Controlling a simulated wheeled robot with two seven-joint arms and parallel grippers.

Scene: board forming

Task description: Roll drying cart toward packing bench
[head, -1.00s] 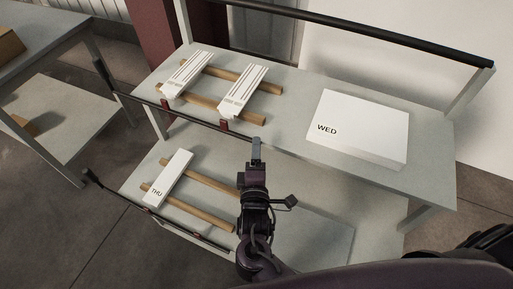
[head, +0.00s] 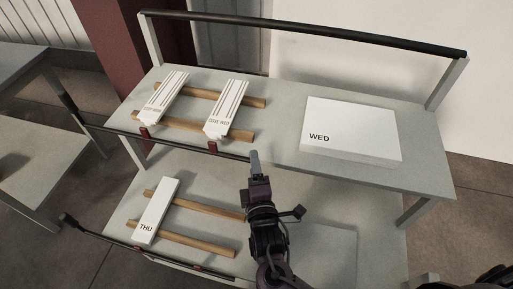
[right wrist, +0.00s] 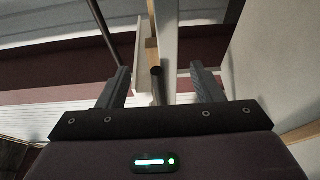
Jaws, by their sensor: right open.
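The drying cart is a grey two-level cart. Its upper shelf (head: 275,145) and lower shelf (head: 320,205) show in the head view. A black bar (head: 300,32) runs along the far side on posts. My right gripper (head: 255,163) is in front of the upper shelf's near edge, over the lower shelf in the picture. In the right wrist view the right gripper (right wrist: 163,88) is open, its fingers apart. The dark round end of a bar (right wrist: 157,71) shows between them; I cannot tell its distance. My left gripper is out of view.
Two white pieces (head: 163,97) lie on wooden rails above, beside a white block marked WED (head: 350,125). A piece marked THU (head: 155,208) lies below. A black rail (head: 100,128) sticks out left. Another grey bench (head: 20,150) stands left.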

